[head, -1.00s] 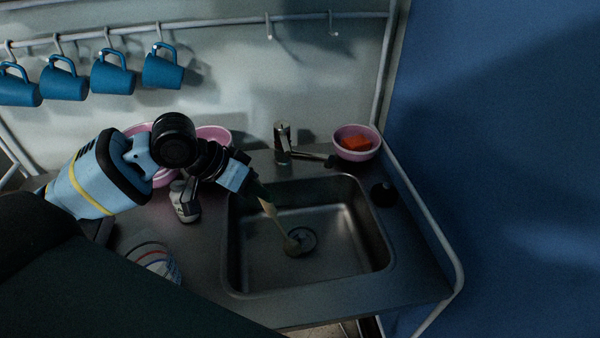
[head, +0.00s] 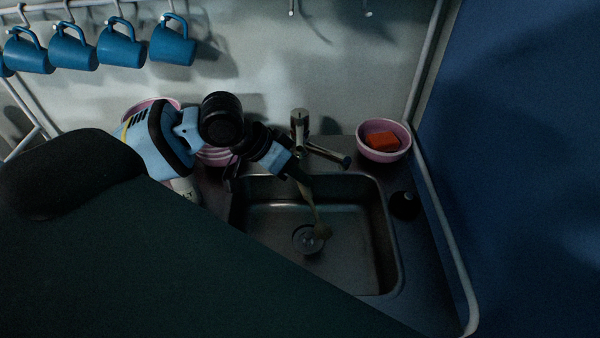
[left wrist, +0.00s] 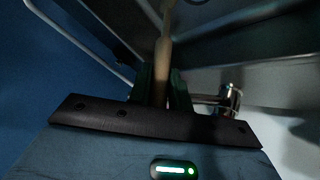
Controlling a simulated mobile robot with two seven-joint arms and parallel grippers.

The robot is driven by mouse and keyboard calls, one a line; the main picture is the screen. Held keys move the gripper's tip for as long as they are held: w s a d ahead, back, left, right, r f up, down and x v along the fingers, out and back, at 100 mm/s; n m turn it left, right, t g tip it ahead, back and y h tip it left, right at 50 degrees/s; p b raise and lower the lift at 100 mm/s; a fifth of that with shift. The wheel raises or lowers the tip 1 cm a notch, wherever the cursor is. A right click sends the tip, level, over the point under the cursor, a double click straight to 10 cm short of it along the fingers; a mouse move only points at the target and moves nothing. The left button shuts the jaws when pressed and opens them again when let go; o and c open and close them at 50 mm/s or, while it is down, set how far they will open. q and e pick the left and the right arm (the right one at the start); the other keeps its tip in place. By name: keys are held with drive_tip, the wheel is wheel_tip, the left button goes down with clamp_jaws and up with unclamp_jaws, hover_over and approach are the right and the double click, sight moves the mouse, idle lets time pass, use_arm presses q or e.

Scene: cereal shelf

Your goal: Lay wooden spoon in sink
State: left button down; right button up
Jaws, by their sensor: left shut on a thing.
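The wooden spoon (head: 313,208) hangs at a slant from my left gripper (head: 300,178), its bowl end low over the sink near the drain. I cannot tell whether it touches the sink bottom. In the left wrist view the spoon's handle (left wrist: 162,72) runs between the two fingers of my left gripper (left wrist: 161,90), which is shut on it. The metal sink (head: 345,270) is set in the counter, and my gripper is above its back left part. My right gripper is not in view.
The faucet (head: 300,125) stands behind the sink, close to my left gripper, and shows in the left wrist view (left wrist: 232,97). A pink bowl with an orange sponge (head: 381,141) is at the back right. A small black object (head: 404,204) stands right of the sink. Blue mugs (head: 172,42) hang above.

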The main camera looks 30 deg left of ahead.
use_arm(q)
drive_tip(key=shift+s+a+f, duration=0.1)
drive_tip(key=shift+s+f, duration=0.1)
drive_tip(key=shift+f, duration=0.85)
drive_tip(key=shift+s, duration=0.3)
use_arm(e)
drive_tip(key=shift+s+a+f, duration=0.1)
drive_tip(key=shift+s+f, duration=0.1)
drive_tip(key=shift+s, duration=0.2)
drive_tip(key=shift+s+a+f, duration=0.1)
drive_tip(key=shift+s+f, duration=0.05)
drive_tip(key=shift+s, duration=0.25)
use_arm(q)
drive_tip(key=c, duration=1.3)
unclamp_jaws()
drive_tip(key=shift+f, duration=0.1)
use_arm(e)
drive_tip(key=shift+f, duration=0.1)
use_arm(q)
drive_tip(key=p+v, duration=0.1)
drive_tip(key=v, duration=1.2)
drive_tip(key=shift+w+r, duration=0.2)
drive_tip(key=shift+w, duration=0.1)
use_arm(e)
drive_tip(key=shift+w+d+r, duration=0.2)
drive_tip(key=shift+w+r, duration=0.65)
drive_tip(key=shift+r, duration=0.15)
